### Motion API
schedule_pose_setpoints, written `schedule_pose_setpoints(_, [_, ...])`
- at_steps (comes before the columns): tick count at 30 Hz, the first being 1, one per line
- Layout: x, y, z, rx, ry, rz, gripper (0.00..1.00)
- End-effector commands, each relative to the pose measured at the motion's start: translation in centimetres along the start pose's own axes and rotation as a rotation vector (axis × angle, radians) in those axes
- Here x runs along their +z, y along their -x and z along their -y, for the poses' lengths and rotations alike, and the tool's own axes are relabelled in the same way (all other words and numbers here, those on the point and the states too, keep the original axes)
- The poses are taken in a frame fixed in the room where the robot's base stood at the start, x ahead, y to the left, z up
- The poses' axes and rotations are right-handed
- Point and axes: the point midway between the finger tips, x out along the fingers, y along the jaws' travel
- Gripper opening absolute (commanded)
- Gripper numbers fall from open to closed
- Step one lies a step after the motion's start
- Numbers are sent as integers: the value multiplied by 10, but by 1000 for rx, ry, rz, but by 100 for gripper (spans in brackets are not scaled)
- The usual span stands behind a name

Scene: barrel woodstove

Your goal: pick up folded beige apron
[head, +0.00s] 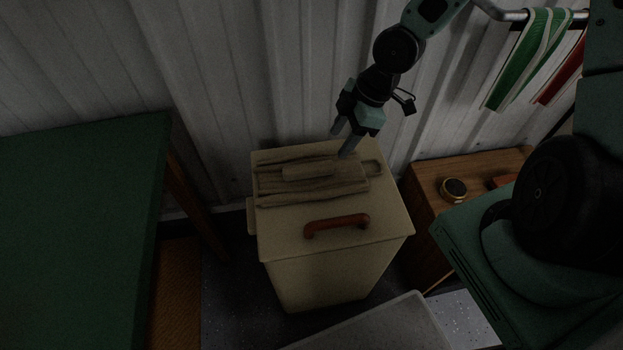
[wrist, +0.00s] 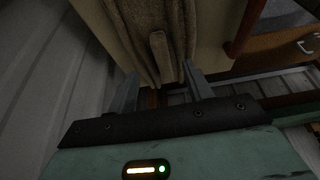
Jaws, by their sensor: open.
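The folded beige apron (head: 320,184) lies flat on the lid of a beige bin (head: 345,260) in the head view, a rolled strip across its top and a small loop at its right end. My gripper (head: 343,142) is open and empty, pointing down over the back right part of the lid, at the apron's rear right edge. In the wrist view the apron (wrist: 150,27) runs away beyond the fingertips, and my gripper (wrist: 160,82) has its two fingers apart, around the line of the apron's near end. I cannot tell whether a finger touches the cloth.
A reddish-brown handle (head: 336,225) stands up from the lid in front of the apron. A corrugated wall (head: 215,80) is close behind. A green table (head: 80,220) is at left; a wooden cabinet (head: 430,185) with a round brass item (head: 453,188) is at right.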

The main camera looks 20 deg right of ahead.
Motion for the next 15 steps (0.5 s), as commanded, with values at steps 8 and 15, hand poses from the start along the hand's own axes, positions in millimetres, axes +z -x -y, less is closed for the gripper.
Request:
schedule_pose_setpoints(8, [0,-39,0,-2,0,1,51])
schedule_pose_setpoints(15, [-2,-57,1,-2,2,1,51])
